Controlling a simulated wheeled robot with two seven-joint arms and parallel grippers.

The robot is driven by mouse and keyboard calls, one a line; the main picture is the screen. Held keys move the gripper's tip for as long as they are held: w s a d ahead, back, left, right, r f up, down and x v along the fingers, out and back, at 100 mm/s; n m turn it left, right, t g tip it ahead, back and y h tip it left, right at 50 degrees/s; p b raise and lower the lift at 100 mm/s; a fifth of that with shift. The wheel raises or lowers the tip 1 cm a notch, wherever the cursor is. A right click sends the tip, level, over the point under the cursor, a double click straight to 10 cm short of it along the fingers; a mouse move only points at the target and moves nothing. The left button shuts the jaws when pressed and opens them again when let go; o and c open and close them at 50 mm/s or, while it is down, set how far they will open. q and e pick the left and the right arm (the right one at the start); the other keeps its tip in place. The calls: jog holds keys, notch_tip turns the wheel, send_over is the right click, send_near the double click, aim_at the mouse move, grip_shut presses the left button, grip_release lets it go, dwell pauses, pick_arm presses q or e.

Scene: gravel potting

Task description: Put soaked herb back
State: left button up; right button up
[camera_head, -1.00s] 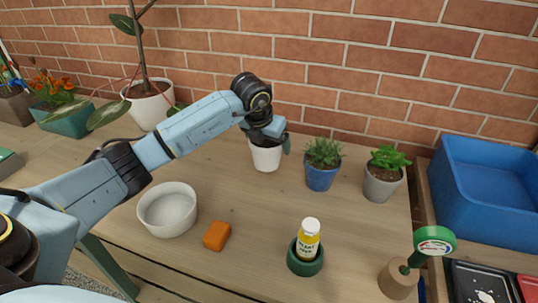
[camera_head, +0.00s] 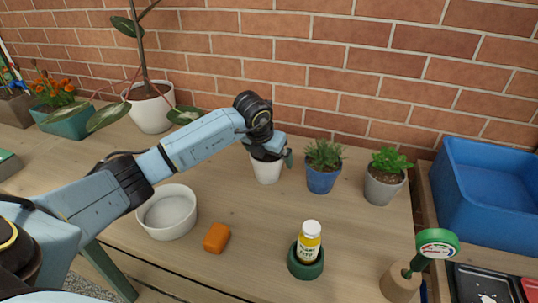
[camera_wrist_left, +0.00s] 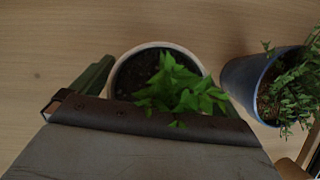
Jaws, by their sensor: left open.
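A white pot with a leafy green herb (camera_head: 267,172) stands on the wooden table, at the left end of a row of three small pots. My left gripper (camera_head: 268,152) is over it and hides most of its plant. The left wrist view shows the pot's rim, dark soil and bright leaves (camera_wrist_left: 172,88) between the two open fingers, one on each side. I cannot tell whether the fingers touch the pot. A white round bowl (camera_head: 146,217) sits nearer me on the left, grey inside. My right gripper is not in view.
A blue pot (camera_head: 321,181) stands close on the right, then a grey pot (camera_head: 381,190). A brick wall closes the back.

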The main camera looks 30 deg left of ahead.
aim_at(267, 155)
pick_arm(q)
jog(key=v, duration=0.3)
jog(key=shift+w+r+p, duration=0.1)
jog(key=shift+p, duration=0.25)
jog(key=p+v, duration=0.1)
jog(key=v, duration=0.8)
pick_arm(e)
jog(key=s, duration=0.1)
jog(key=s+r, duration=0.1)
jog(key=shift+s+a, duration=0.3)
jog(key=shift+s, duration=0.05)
pick_arm(q)
jog(key=shift+r, duration=0.1)
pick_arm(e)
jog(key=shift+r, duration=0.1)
